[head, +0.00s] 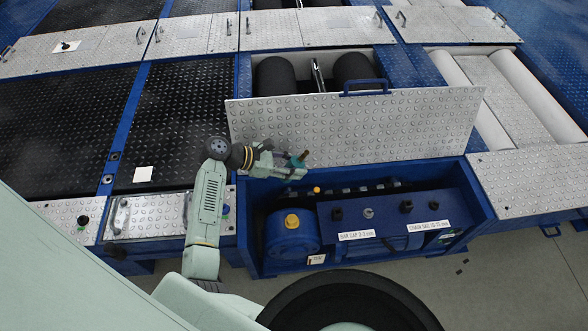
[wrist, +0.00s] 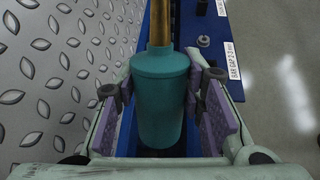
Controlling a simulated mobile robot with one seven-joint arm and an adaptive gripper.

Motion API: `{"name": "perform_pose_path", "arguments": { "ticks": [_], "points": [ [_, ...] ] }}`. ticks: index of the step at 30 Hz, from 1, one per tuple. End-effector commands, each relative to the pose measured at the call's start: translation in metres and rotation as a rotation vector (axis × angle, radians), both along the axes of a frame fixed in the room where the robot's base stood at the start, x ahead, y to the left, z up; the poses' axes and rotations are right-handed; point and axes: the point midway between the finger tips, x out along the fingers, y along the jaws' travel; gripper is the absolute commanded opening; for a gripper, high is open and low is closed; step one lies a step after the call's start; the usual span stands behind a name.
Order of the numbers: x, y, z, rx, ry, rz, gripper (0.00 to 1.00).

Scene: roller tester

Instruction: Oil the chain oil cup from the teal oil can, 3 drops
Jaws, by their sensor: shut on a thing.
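My gripper (head: 291,168) is shut on the teal oil can (wrist: 160,95), with one purple-padded finger on each side of its body. The can's brass spout (wrist: 161,22) points away from the wrist camera, and its tip is outside that view. In the head view the teal can (head: 298,161) is small and partly covered by the gripper, above the back edge of the open blue pit. A small yellow-orange fitting (head: 317,190) shows in the pit below and right of the gripper. I cannot tell which fitting is the chain oil cup.
The raised tread-plate lid (head: 360,125) stands behind the pit. Rollers (head: 275,76) lie behind the lid.

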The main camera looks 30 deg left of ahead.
Motion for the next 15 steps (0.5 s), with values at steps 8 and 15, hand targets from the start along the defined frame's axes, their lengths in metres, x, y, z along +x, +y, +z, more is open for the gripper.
{"name": "perform_pose_path", "arguments": {
  "ticks": [8,15],
  "points": [
    [-0.0002,0.0006,-0.0043,-0.076,-0.051,0.001,0.0],
    [-0.0001,0.0007,-0.0041,-0.14,-0.095,0.002,0.0]
  ]
}}
